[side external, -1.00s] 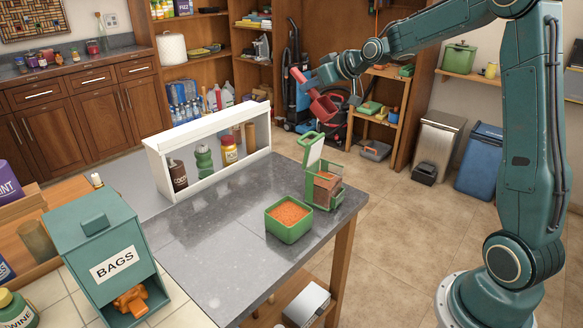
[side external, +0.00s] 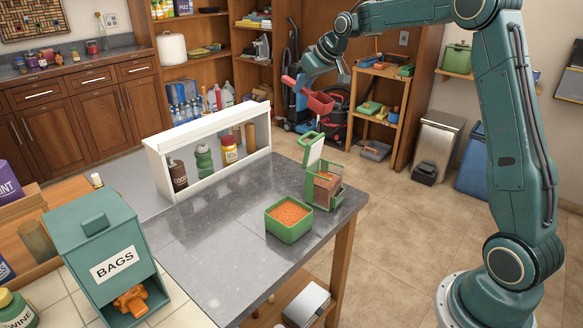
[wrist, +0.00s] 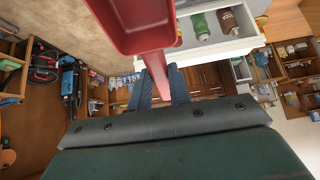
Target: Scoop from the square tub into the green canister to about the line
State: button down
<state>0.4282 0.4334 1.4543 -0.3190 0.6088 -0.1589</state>
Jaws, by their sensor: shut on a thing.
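My gripper (side external: 304,76) is shut on the handle of a red scoop (side external: 319,102), high above the back of the counter. In the wrist view the scoop (wrist: 138,38) reaches out from between the blue fingers (wrist: 163,86), and the part of its bowl that shows looks empty. The square green tub (side external: 289,232) holds orange grains near its rim. The green canister (side external: 310,190) stands behind it to the right, with clear walls and its lid raised. Orange-brown contents show inside; I cannot make out the line. The scoop is apart from both.
A white rack (side external: 205,158) with bottles stands along the counter's back left edge. The grey counter (side external: 215,240) is bare left of the tub. A teal BAGS dispenser (side external: 75,233) stands at the front left. Shelves and a vacuum cleaner are farther back.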

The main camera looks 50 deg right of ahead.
jog(key=shift+w+f+g, duration=0.15)
jog(key=shift+w+g, duration=0.9)
jog(key=shift+g, duration=0.25)
jog(key=shift+w+g, duration=0.1)
jog(key=shift+g, duration=0.2)
dwell(0.5)
